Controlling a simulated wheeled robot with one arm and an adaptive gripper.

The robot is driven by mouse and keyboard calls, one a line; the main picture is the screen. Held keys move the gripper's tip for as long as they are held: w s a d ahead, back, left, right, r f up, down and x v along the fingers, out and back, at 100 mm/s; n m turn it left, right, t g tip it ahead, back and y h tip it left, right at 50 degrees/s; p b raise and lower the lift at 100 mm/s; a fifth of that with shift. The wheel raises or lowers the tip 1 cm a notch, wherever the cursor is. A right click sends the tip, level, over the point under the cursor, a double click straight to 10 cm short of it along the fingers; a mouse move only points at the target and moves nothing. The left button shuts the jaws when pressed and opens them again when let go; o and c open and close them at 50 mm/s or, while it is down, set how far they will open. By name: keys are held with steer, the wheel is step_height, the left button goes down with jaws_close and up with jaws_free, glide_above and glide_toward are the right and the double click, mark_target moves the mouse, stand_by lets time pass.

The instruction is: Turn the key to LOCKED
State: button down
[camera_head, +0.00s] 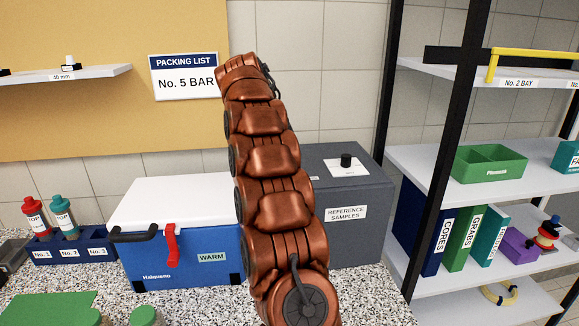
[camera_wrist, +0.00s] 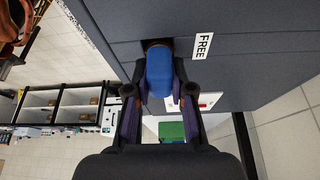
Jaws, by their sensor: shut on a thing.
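In the wrist view my gripper (camera_wrist: 160,92) is shut on a blue block-like piece, which looks like the key's head (camera_wrist: 159,73). One finger is on each side of it. The blue piece stands against a dark grey surface (camera_wrist: 115,20), with a dark round part just behind its far end. A white FREE label (camera_wrist: 202,46) is beside it on the right. A white plate with a red mark (camera_wrist: 208,100) is partly hidden by the right finger; I cannot read it. In the head view my arm hides the gripper and key.
In the head view a grey REFERENCE SAMPLES box (camera_head: 365,235) carries a black knob (camera_head: 346,160). A blue cool box with a white lid (camera_head: 175,205) stands left of my arm. A shelf rack (camera_head: 420,160) with a dark upright is on the right.

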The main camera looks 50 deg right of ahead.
steer(key=c, duration=0.9)
jaws_free()
steer(key=shift+c, duration=0.2)
